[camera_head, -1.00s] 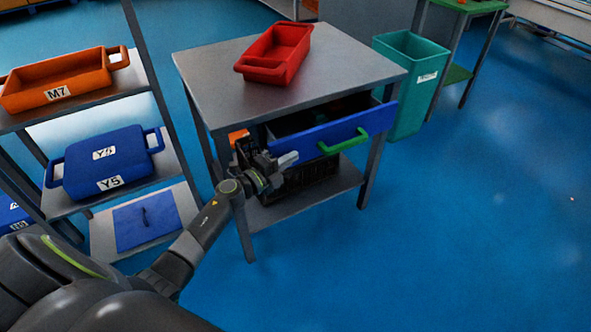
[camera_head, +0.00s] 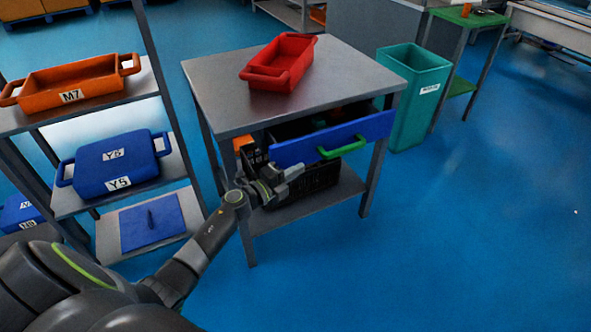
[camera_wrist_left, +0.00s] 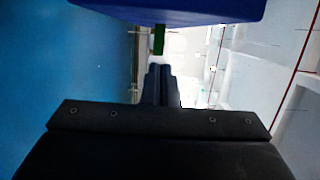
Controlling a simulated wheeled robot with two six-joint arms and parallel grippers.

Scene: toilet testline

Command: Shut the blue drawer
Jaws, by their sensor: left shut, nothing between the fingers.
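The blue drawer (camera_head: 350,134) with its green handle (camera_head: 342,147) stands pulled out under the grey table's top, and part of its inside shows behind the front panel. My left gripper (camera_head: 297,172) is shut and empty, just below and in front of the left part of the drawer front. In the left wrist view the shut fingers (camera_wrist_left: 160,72) point toward the green handle (camera_wrist_left: 158,40), with the blue drawer front (camera_wrist_left: 170,8) across the top. The fingers look apart from the handle. My right gripper is not in view.
A red bin (camera_head: 280,65) sits on the grey table (camera_head: 215,85). A black crate (camera_head: 318,180) is on its lower shelf. A shelf rack with an orange bin (camera_head: 72,84) and blue bin (camera_head: 115,165) stands left. A teal bin (camera_head: 414,95) stands right. The front-right floor is clear.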

